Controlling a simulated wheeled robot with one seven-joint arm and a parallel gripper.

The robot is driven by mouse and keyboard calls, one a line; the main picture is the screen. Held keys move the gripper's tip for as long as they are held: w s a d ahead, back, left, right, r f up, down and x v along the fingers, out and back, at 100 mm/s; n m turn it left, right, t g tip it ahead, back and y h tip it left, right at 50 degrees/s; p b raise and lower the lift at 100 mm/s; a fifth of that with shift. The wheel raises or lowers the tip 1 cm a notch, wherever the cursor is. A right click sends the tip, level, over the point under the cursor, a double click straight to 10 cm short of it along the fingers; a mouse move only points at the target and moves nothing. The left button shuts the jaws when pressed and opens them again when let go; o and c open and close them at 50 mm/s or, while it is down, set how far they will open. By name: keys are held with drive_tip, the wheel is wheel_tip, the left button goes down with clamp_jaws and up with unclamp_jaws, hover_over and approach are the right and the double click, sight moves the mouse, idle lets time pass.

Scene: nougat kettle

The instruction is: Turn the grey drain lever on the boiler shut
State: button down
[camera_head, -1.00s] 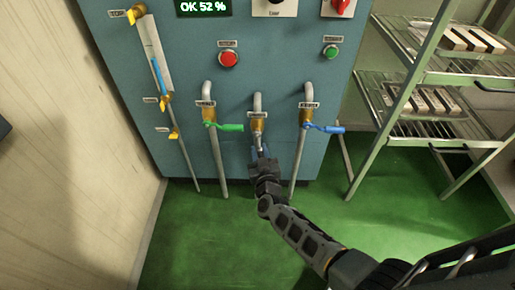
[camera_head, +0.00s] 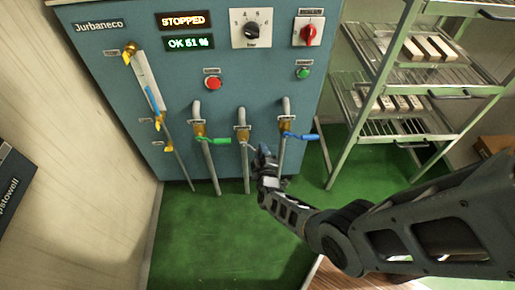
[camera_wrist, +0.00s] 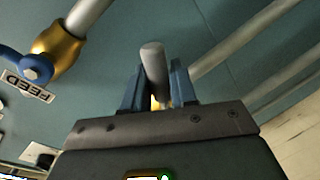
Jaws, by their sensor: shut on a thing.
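The boiler (camera_head: 110,60) is a blue-green cabinet with three pipe taps low on its front. The middle tap (camera_head: 242,133) has a brass body and the grey drain lever (camera_head: 252,146), which slants down to the right. My gripper (camera_head: 262,156) is at the lever's outer end, right of the middle pipe. In the wrist view the lever (camera_wrist: 153,65) is a grey round-ended bar between the two blue fingers of my gripper (camera_wrist: 157,82), which is shut on it. The lever's joint to the tap is hidden in the wrist view.
A green lever (camera_head: 215,140) is on the left tap and a blue lever (camera_head: 300,136) on the right tap, close to my gripper. A wire rack (camera_head: 380,130) with metal blocks stands right. Displays read "STOPPED" and "OK 51 %". The green floor (camera_head: 210,235) in front is clear.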

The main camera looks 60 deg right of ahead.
drive_tip(key=shift+s+d+r+n+g+p, duration=0.1)
drive_tip(key=shift+s+r+n+g+p, duration=0.05)
drive_tip(key=shift+r+n+p, duration=0.4)
drive_tip(key=shift+s+d+r+n+g+p, duration=0.15)
drive_tip(key=shift+r+n+p, duration=0.25)
drive_tip(key=shift+n+p, duration=0.25)
drive_tip(key=shift+s+r+n+g+p, duration=0.1)
drive_tip(key=shift+r+n+g+p, duration=0.3)
drive_tip(key=shift+r+n+p, duration=0.5)
drive_tip(key=shift+f+n+h, duration=0.15)
drive_tip(key=shift+n+h, duration=0.15)
drive_tip(key=shift+n, duration=0.1)
drive_tip(key=c, duration=1)
unclamp_jaws()
drive_tip(key=shift+c, duration=0.2)
drive_tip(key=p+v, duration=0.4)
drive_tip(key=v, duration=0.3)
drive_tip(key=shift+s+a, duration=0.2)
drive_tip(key=shift+a, duration=0.15)
